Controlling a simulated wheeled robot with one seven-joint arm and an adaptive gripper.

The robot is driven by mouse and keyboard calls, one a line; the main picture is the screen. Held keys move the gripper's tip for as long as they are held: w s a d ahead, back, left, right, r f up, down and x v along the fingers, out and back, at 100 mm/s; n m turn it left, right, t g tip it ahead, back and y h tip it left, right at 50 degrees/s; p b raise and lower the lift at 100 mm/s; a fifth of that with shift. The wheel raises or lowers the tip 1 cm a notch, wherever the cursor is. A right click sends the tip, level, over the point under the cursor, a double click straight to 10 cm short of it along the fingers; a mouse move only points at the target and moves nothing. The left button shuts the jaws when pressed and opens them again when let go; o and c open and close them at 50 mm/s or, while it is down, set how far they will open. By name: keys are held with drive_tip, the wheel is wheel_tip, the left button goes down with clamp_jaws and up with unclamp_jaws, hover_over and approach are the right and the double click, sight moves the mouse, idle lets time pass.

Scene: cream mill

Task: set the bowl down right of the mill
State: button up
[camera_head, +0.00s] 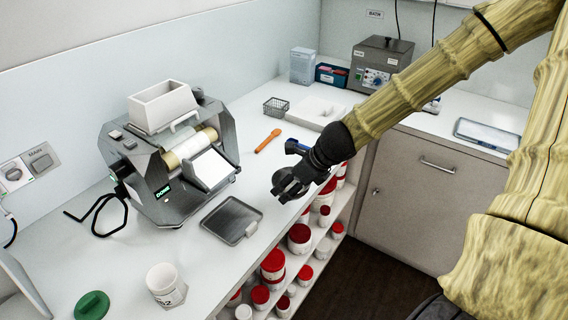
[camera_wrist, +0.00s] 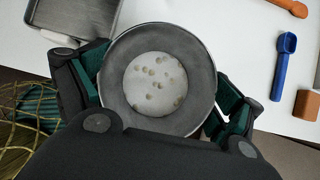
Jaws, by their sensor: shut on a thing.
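The mill (camera_head: 150,180) stands on the white counter at left, with a white hopper on top and pale rollers in front. My gripper (camera_wrist: 160,92) is shut on a round grey bowl (camera_wrist: 116,84), with a finger on each side of it in the wrist view. A whitish, speckled round mass lies in the bowl. In the head view my gripper (camera_head: 290,183) is to the right of the mill, by the counter's front edge; the bowl there is hard to tell from the dark fingers.
A metal tray (camera_head: 232,219) lies in front of the mill, left of my gripper. An orange spatula (camera_head: 268,141), a blue scoop (camera_wrist: 283,66) and a brown block (camera_wrist: 305,104) lie on the counter. Red-lidded jars (camera_head: 273,264) fill shelves below. A white cup (camera_head: 165,284) stands at front left.

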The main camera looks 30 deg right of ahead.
drive_tip(key=w+d+p, duration=0.1)
drive_tip(key=w+d, duration=0.1)
drive_tip(key=w, duration=0.2)
drive_tip(key=w+d+f+p, duration=0.1)
drive_tip(key=w+d+p, duration=0.1)
drive_tip(key=w, duration=0.2)
drive_tip(key=w+d+p, duration=0.1)
drive_tip(key=w+d, duration=0.2)
drive_tip(key=w, duration=0.1)
drive_tip(key=shift+w+f, duration=0.1)
drive_tip(key=shift+f, duration=0.1)
drive_tip(key=shift+f+p, duration=0.55)
drive_tip(key=shift+f, duration=1.2)
drive_tip(key=shift+f, duration=0.15)
drive_tip(key=o, duration=0.8)
drive_tip(key=shift+r, duration=0.25)
drive_tip(key=shift+v, duration=1)
drive_tip(key=b+v, duration=0.1)
drive_tip(key=v, duration=0.9)
